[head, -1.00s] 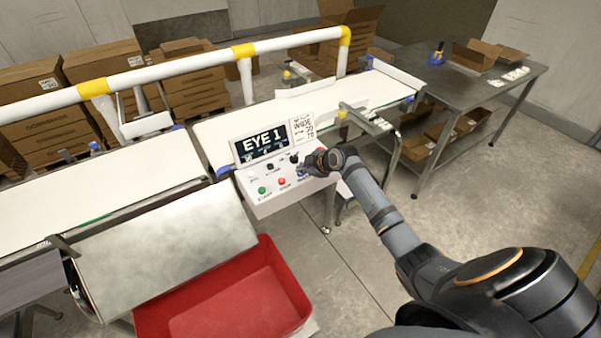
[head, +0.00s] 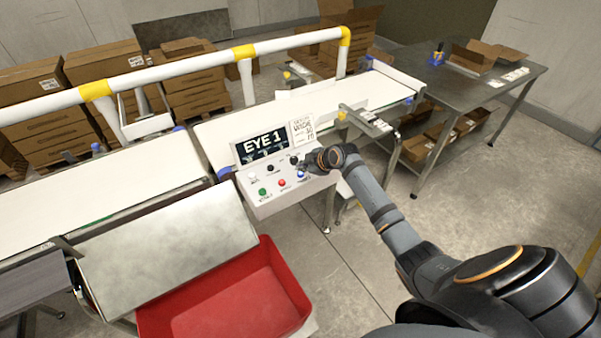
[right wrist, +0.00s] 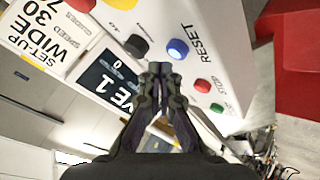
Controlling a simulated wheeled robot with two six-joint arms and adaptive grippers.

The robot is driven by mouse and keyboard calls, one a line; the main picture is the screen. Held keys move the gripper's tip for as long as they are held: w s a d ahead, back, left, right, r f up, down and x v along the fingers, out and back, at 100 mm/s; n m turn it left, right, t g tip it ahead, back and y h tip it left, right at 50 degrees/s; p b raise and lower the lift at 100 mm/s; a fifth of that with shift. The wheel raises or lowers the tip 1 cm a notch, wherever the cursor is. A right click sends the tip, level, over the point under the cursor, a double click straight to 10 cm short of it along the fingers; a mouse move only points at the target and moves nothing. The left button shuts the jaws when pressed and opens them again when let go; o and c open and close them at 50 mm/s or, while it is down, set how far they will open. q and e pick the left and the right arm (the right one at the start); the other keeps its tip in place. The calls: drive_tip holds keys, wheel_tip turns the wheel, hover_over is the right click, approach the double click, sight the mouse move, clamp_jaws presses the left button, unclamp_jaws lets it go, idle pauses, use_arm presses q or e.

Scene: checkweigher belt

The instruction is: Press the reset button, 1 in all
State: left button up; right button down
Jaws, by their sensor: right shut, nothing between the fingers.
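The blue reset button (head: 301,175) is on the sloped front of the white control panel (head: 265,204), at its right end. In the right wrist view the blue button (right wrist: 178,49) has the printed word RESET beside it. My right gripper (head: 307,164) is shut and empty, with its fingertips close to the blue button. In the right wrist view the fingertips (right wrist: 160,68) lie just below and left of the button, apart from it in the picture; the height gap cannot be told. My left gripper is not in view.
A red bin (head: 225,310) stands below left. The white belt (head: 110,190) runs behind.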

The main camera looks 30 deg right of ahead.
sight(302, 175)
wheel_tip(302, 175, up, 5)
drive_tip(key=p, duration=0.4)
drive_tip(key=shift+r, duration=0.1)
idle(0.7)
